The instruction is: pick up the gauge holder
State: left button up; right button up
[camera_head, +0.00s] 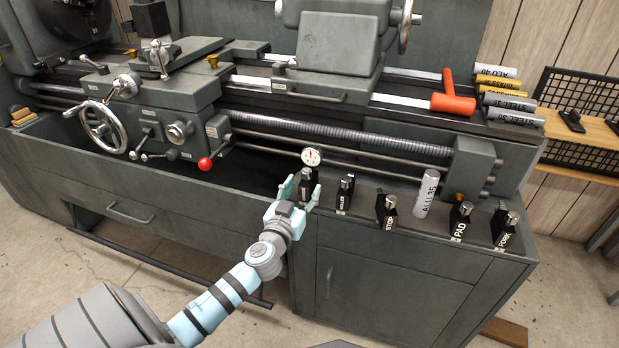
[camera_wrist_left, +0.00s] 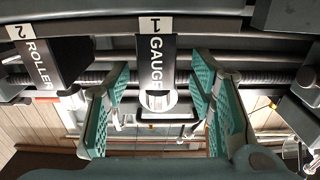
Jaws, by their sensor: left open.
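The gauge holder (camera_head: 306,173) is a dark block with a round white dial above it, at the left end of the row of holders on the lathe cabinet. In the left wrist view the green-padded fingers of the left gripper (camera_wrist_left: 158,100) are open, one on each side of the holder's lower part in the picture, with gaps visible. My right gripper is not in view.
The roller holder (camera_head: 345,190) stands close beside the gauge holder. Farther right are the stop holder (camera_head: 387,210), an ALU 35 cylinder (camera_head: 427,195), the pad holder (camera_head: 460,220) and the fork holder (camera_head: 505,227). The lathe's rods (camera_head: 330,155) run behind.

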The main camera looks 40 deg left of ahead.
aim_at(309, 178)
pick_arm(q)
jog(key=x, duration=0.4)
jog(key=shift+w+r, duration=0.1)
jog(key=shift+w, duration=0.3)
jog(key=shift+s, duration=0.1)
grip_shut()
jog(key=shift+r, duration=0.1)
